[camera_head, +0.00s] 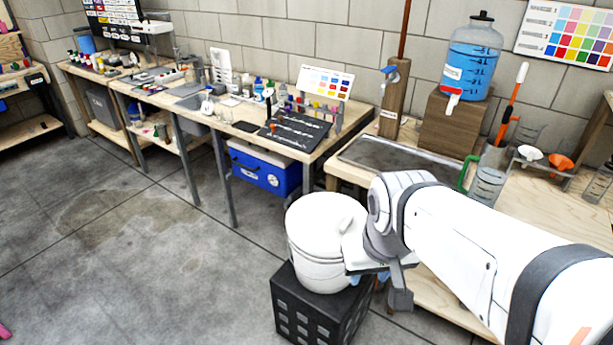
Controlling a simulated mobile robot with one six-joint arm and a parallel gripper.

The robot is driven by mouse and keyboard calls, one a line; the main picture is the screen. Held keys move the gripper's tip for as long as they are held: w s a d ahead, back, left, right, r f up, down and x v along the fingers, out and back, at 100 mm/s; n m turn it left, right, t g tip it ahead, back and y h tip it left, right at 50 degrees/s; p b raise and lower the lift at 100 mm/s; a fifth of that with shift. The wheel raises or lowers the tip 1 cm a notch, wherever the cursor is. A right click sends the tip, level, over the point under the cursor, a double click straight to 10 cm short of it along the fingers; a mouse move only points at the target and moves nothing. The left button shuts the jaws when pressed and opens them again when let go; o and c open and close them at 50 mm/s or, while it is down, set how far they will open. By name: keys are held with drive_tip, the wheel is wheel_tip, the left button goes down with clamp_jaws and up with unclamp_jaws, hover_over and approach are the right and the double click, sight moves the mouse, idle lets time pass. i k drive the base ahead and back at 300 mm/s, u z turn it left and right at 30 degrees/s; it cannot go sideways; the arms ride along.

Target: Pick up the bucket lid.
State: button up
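A white bucket (317,262) stands upright on a black crate in the lower middle of the head view. The white bucket lid (322,214) lies on top of the bucket, with a small raised part near its right side. My white arm reaches in from the lower right. Its wrist is at the right side of the bucket and overlaps it in the picture.
The black crate (308,312) stands on the concrete floor. A workbench with a blue cooler (262,171) below it stands behind. On the right, a wooden bench holds a sink (395,160) and a blue water jug (470,62). The floor to the left is clear.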

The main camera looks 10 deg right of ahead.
sight(317, 223)
drive_tip(key=u, duration=3.05)
drive_tip(key=k, duration=1.1)
drive_tip(key=z, duration=2.15)
drive_tip(key=i, duration=1)
